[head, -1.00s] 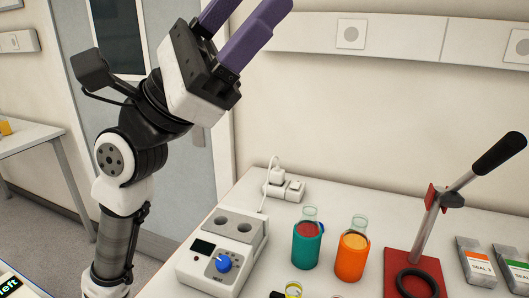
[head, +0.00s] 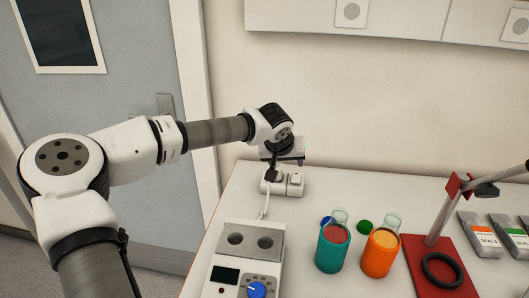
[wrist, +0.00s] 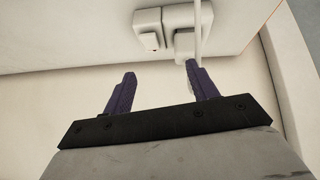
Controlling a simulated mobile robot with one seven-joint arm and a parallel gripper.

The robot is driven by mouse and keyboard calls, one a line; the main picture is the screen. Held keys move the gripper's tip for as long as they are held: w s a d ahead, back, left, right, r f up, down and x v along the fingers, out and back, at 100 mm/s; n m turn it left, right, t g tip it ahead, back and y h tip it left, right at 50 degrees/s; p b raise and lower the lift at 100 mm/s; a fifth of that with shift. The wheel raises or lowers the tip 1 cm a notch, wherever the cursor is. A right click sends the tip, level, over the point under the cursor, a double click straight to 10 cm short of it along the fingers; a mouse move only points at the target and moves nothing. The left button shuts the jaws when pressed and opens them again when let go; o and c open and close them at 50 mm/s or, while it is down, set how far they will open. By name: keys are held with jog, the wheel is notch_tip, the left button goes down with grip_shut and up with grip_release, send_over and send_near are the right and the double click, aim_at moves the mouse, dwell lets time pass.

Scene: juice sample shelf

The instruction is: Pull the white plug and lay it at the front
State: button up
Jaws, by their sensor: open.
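The white socket block (head: 294,186) stands at the back left of the table. The white plug is mostly hidden behind my wrist and gripper in the head view; its white cord (head: 264,206) runs forward from there. In the wrist view the socket block (wrist: 176,14) is at the top, with the plug (wrist: 185,42) on its right part, beside the cord (wrist: 198,28). My gripper (wrist: 161,72) is open and empty in front of the block. Its right fingertip is close to the plug and cord; whether they touch, I cannot tell.
A white device with a blue knob (head: 257,289) stands in front of the socket block. Right of it are a teal cup (head: 333,255) and an orange cup (head: 379,258) holding flasks, and a red-based stand (head: 440,272). The wall is just behind the block.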

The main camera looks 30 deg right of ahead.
aim_at(279, 166)
jog(key=shift+m+t+y, duration=0.3)
jog(key=shift+t+y, duration=0.1)
jog(key=shift+y, duration=0.2)
jog(key=w+f+b, duration=0.3)
jog(key=w+f, duration=0.3)
jog(key=shift+f, duration=0.1)
jog(key=shift+x, duration=1)
jog(key=c, duration=1)
jog(key=shift+c, duration=0.3)
jog(key=shift+w+d+r, duration=0.1)
jog(key=shift+r, duration=0.3)
jog(key=shift+r, duration=0.25)
